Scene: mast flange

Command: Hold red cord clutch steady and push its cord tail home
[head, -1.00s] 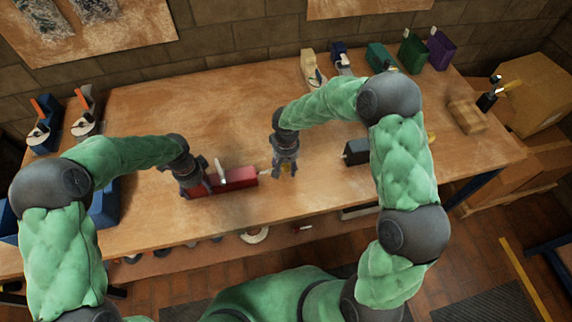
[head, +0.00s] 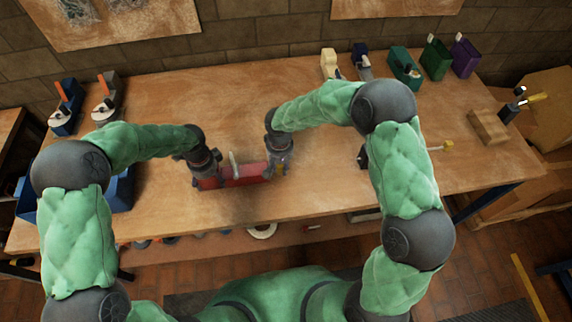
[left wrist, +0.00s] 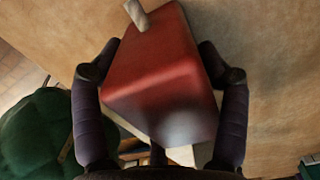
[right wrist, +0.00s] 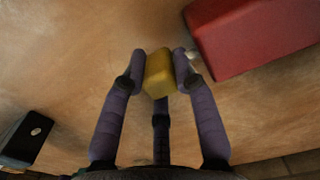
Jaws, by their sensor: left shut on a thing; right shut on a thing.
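The red cord clutch (head: 240,179) lies lengthwise on the bench, with a pale peg (head: 234,163) sticking up from it. My left gripper (head: 208,175) is shut on its left end; the left wrist view shows a finger on each side of the red body (left wrist: 155,65). My right gripper (head: 280,167) is at the clutch's right end. In the right wrist view its fingers are shut on a yellow block (right wrist: 158,75), seemingly the cord tail's end. A small pale piece (right wrist: 191,55) shows between it and the red body (right wrist: 250,35), partly hidden by a finger.
A dark clutch (right wrist: 27,138) lies to the right on the bench, mostly behind my right arm in the head view. Several coloured clutches stand along the back edge, including a purple one (head: 465,56). A wooden block (head: 489,127) is at far right. Bench behind the red clutch is clear.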

